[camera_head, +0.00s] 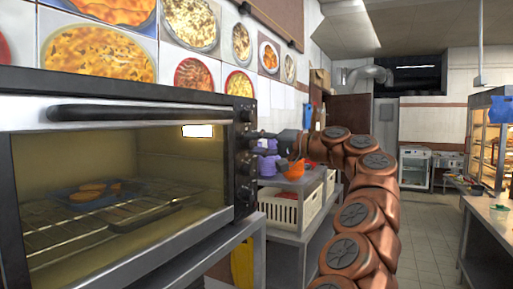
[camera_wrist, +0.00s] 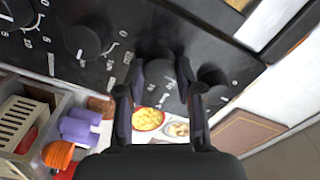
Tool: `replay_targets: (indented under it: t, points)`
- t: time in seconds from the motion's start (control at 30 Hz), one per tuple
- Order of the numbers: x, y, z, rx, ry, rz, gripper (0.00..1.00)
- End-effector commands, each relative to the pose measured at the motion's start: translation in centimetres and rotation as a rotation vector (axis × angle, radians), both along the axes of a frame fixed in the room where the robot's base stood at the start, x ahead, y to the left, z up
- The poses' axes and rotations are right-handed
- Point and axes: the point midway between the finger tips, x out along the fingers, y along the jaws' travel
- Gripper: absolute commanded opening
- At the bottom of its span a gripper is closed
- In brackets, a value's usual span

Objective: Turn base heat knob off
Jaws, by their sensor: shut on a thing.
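The oven (camera_head: 120,165) stands at the left with its glass door closed. Its black control panel (camera_wrist: 125,60) carries a column of round black knobs with white markings. In the wrist view my gripper (camera_wrist: 162,84) is shut on one dark knob (camera_wrist: 160,70), with a finger on each side of it. In the head view my gripper (camera_head: 262,135) reaches the panel's upper part from the right. One free knob (camera_wrist: 88,38) is to the left of the held one and another (camera_wrist: 213,82) to its right. I cannot read which label belongs to the held knob.
A metal shelf unit to the right of the oven holds a white crate (camera_head: 285,208), an orange item (camera_head: 294,169) and purple items (camera_head: 268,160). A counter (camera_head: 492,218) stands at the right. The tiled floor (camera_head: 430,235) between is clear.

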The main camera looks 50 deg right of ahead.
Motion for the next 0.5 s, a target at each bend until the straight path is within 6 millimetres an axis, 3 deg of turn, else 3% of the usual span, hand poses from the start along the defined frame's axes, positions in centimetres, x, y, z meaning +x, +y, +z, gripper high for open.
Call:
replay_targets:
  t: [0.5]
  points:
    - [0.04,0.10,0.00,-0.060,-0.018,0.003,0.01]
